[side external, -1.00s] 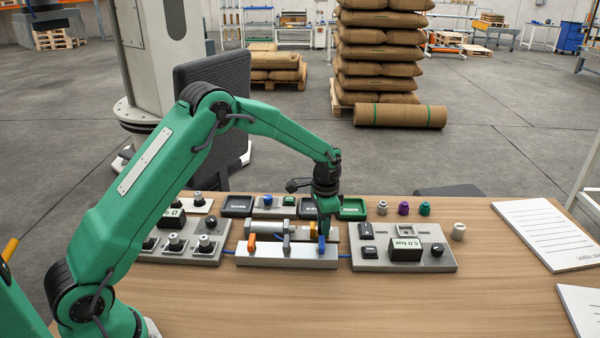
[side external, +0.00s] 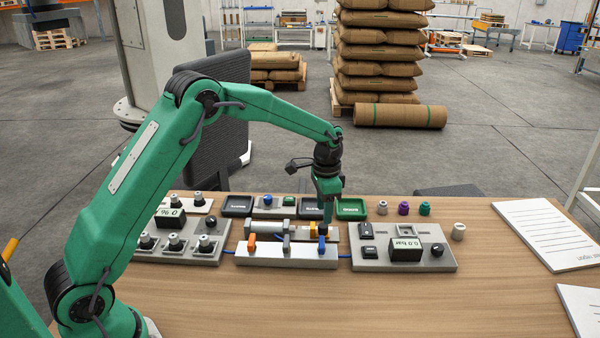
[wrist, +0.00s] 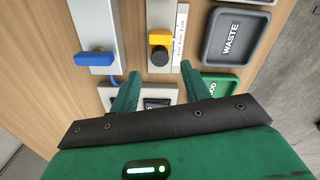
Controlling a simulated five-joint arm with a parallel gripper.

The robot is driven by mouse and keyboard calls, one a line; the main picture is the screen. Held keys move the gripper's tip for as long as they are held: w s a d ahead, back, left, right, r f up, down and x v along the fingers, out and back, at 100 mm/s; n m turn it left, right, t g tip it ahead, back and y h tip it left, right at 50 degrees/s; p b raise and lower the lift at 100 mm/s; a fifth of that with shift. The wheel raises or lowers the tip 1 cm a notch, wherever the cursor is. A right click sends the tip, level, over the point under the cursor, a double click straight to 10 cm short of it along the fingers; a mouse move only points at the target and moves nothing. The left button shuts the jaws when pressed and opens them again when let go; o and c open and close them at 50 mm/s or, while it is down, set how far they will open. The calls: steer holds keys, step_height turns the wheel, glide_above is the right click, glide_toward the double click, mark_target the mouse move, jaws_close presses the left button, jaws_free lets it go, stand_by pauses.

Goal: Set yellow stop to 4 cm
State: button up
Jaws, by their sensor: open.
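The yellow stop (wrist: 160,40) sits on a grey rail in the wrist view, with a dark round knob (wrist: 159,57) at its near side. A white scale strip (wrist: 181,32) with ticks and small print runs beside it. In the side view the yellow stop (side external: 313,231) is small, just left of my gripper. My gripper (side external: 327,220) points down above the right end of the rail unit. In the wrist view its two green fingers stand apart (wrist: 160,82), with nothing between them. The stop lies beyond the fingertips, apart from them. Its exact scale reading cannot be told.
A front rail carries orange (side external: 251,241), grey (side external: 286,243) and blue (side external: 322,244) levers. Control panels stand left (side external: 205,258) and right (side external: 425,262). Dark and green trays (side external: 351,208) lie behind. Small coloured knobs and papers lie right. The front table is bare.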

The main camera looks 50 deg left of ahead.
mark_target(322, 226)
steer(key=shift+r, duration=1.25)
steer(key=shift+s+r, duration=0.25)
steer(key=shift+r, duration=0.25)
steer(key=s+r+n+t, duration=0.3)
steer(key=s+r, duration=1.1)
steer(key=s, duration=0.1)
steer(key=s+d+n+t, duration=0.1)
steer(key=s+n+t, duration=0.1)
steer(key=s, duration=1.5)
steer(key=shift+n+t, duration=0.3)
steer(key=shift+n, duration=0.2)
